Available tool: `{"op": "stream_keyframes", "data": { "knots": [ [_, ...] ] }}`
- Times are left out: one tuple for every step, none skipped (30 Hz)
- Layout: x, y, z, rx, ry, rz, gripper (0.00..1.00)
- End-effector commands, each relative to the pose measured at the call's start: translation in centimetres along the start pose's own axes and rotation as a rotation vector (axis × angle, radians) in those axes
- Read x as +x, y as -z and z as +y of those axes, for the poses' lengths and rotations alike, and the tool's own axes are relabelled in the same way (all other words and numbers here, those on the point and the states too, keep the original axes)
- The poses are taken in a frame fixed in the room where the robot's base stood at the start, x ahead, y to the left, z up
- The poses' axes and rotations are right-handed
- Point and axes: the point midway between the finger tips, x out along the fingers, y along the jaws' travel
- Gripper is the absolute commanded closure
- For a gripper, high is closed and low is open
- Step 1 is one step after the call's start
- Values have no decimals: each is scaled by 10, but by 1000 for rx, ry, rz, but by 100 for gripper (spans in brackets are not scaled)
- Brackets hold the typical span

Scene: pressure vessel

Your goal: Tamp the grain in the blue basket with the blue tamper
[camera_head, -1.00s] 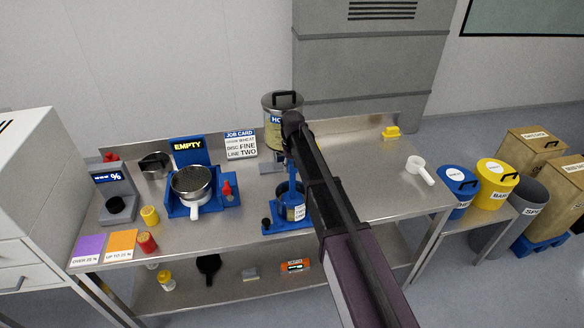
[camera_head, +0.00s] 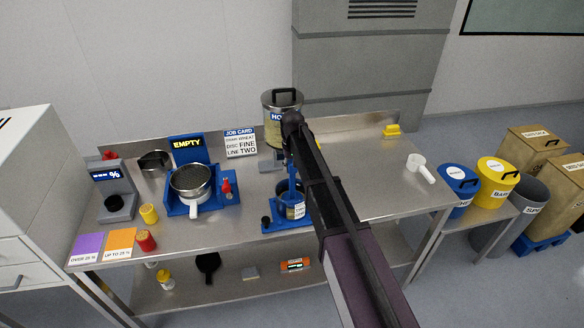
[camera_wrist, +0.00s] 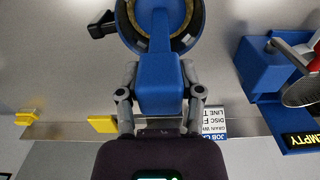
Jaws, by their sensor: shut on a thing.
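The blue tamper (camera_wrist: 159,82) has a blocky handle and a round head. My gripper (camera_wrist: 159,95) is shut on the handle, one grey finger on each side. In the wrist view the head lies within the rim of the blue basket (camera_wrist: 129,30), with a tan ring of grain (camera_wrist: 143,38) around it. I cannot tell how firmly the head presses on the grain. In the head view the tamper (camera_head: 292,176) stands upright in the basket (camera_head: 284,212), partly behind my arm; the gripper is mostly hidden there.
A lidded hopper (camera_head: 281,137) stands right behind the basket. Left are a sieve in a blue holder (camera_head: 190,181), the EMPTY sign (camera_head: 187,146) and a job card (camera_head: 240,143). A white scoop (camera_head: 419,168) lies right. The bench (camera_head: 375,180) is mostly clear there.

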Motion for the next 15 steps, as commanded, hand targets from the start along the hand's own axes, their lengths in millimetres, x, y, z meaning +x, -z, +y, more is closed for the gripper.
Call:
{"op": "stream_keyframes", "data": {
  "knots": [
    [-7,0,0,0,0,0,100],
    [-10,0,0,0,0,0,100],
    [-12,0,0,0,0,0,100],
    [-14,0,0,0,0,0,100],
    [-16,0,0,0,0,0,100],
    [-18,0,0,0,0,0,100],
    [-19,0,0,0,0,0,100],
    [-20,0,0,0,0,0,100],
    [-20,0,0,0,0,0,100],
    [-21,0,0,0,0,0,100],
    [-21,0,0,0,0,0,100],
    [-21,0,0,0,0,0,100],
    [-20,0,0,0,0,0,100],
    [-20,0,0,0,0,0,100],
    [-20,0,0,0,0,0,100]
  ]
}}
